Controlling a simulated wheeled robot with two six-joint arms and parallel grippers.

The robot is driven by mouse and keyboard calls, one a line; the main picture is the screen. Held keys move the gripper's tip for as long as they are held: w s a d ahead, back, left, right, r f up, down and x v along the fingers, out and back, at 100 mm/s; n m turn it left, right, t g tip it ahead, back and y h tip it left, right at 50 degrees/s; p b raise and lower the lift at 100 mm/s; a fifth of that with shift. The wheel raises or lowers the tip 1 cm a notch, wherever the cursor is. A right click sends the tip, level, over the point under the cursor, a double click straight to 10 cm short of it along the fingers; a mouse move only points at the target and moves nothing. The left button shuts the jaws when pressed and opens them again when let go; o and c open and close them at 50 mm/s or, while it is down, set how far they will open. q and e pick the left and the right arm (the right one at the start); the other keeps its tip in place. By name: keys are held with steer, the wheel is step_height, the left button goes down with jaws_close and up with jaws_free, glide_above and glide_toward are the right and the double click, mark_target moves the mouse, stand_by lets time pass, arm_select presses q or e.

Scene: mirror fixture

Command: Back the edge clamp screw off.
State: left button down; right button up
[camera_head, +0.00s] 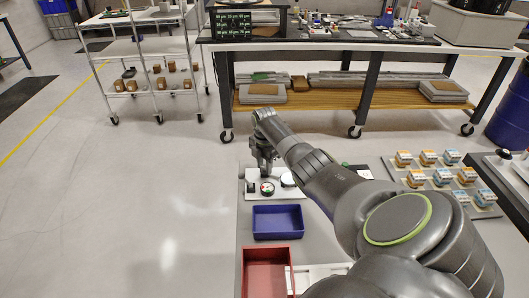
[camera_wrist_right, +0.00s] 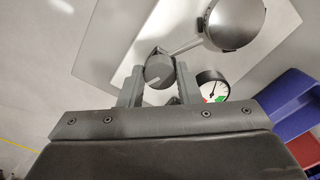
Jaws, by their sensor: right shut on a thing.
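My right gripper (camera_head: 265,170) reaches down over the pale fixture plate (camera_head: 280,193) on the bench. In the right wrist view its two fingers (camera_wrist_right: 158,82) are shut on a dark grey round knob with a light line on its face, the clamp screw (camera_wrist_right: 158,71). A thin rod runs from beside the knob to a round grey mirror mount (camera_wrist_right: 235,24); it also shows in the head view (camera_head: 288,180). A dial gauge (camera_wrist_right: 212,87) with a white face and red and green marks sits just right of the fingers. My left gripper is not in view.
A blue bin (camera_head: 277,208) and a red bin (camera_head: 265,252) stand on the bench in front of the fixture. A board (camera_head: 440,184) with several small boxes lies to the right. Shelving and a long workbench (camera_head: 340,45) stand behind, across open floor.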

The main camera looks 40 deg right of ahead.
mark_target(264, 167)
steer(key=shift+w+r, duration=0.1)
steer(key=o, duration=1)
steer(key=shift+c, duration=0.2)
step_height(264, 167, up, 17)
steer(key=b, duration=0.1)
steer(key=shift+r, duration=0.15)
